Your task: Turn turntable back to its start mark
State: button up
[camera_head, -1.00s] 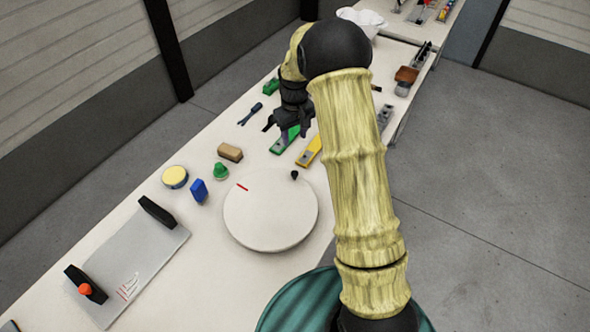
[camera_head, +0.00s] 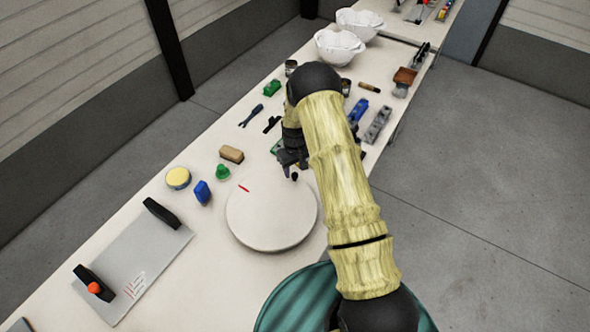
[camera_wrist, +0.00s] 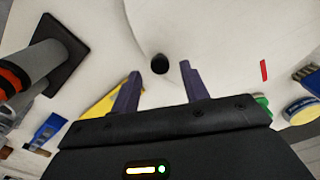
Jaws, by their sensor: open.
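The turntable (camera_head: 268,215) is a round off-white disc on the pale bench in the head view. A short red mark (camera_head: 243,188) lies near its upper left edge, and the mark also shows at the right in the wrist view (camera_wrist: 264,70). A small black knob (camera_head: 295,177) stands near the disc's upper right rim. My gripper (camera_head: 289,172) is at that rim, close beside the knob. In the wrist view my gripper (camera_wrist: 160,88) is open, and the knob (camera_wrist: 159,64) appears between and just beyond the two fingertips, with no clear contact.
Left of the disc are a green knob-shaped piece (camera_head: 222,172), a blue block (camera_head: 202,192), a brown block (camera_head: 231,154) and a yellow-topped tin (camera_head: 177,178). A grey plate (camera_head: 135,262) with black clamps lies at lower left.

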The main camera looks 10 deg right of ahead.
jog(key=shift+f, duration=1.2)
grip_shut()
